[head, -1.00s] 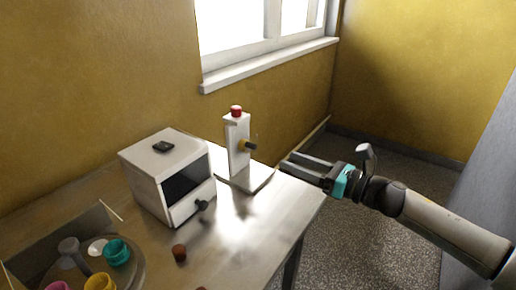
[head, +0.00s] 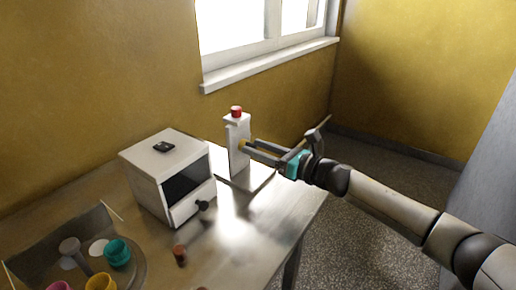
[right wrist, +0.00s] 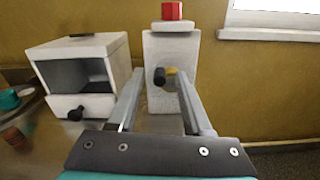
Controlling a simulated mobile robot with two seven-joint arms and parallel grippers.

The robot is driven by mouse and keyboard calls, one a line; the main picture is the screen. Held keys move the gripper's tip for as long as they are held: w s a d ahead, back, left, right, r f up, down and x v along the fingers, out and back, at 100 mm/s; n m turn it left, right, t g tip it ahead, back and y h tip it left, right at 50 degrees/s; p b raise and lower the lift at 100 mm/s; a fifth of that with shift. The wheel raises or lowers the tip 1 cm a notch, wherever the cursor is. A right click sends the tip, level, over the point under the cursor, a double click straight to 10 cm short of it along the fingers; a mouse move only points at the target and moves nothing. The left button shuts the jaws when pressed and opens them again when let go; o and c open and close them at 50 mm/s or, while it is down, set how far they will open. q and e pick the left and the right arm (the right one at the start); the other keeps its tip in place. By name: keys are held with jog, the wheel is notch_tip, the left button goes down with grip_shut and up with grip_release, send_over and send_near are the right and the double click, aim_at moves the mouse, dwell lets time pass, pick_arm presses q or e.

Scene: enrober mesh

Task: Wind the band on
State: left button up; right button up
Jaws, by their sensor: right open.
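A white upright post (head: 237,150) with a red button (head: 236,112) on top stands on a flat base plate (head: 262,178) at the table's far right corner. A knob (right wrist: 165,75), yellow with a black end, sticks out of the post's front. My right gripper (head: 246,149) is open at the post. In the right wrist view its two fingers reach forward on either side of the knob, with visible gaps. In the head view the fingers hide most of the knob. I cannot make out a band. My left gripper is not in view.
A white box (head: 150,165) with a dark opening and a black-knobbed drawer stands left of the post. A small brown cylinder (head: 179,254), teal (head: 118,252) and yellow (head: 100,283) cups sit at the front left. The wall and window are behind; bare metal table (head: 240,240) lies in front.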

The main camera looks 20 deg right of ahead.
jog(key=shift+w+a, duration=0.1)
jog(key=shift+c, duration=0.2)
grip_shut()
dwell(0.5)
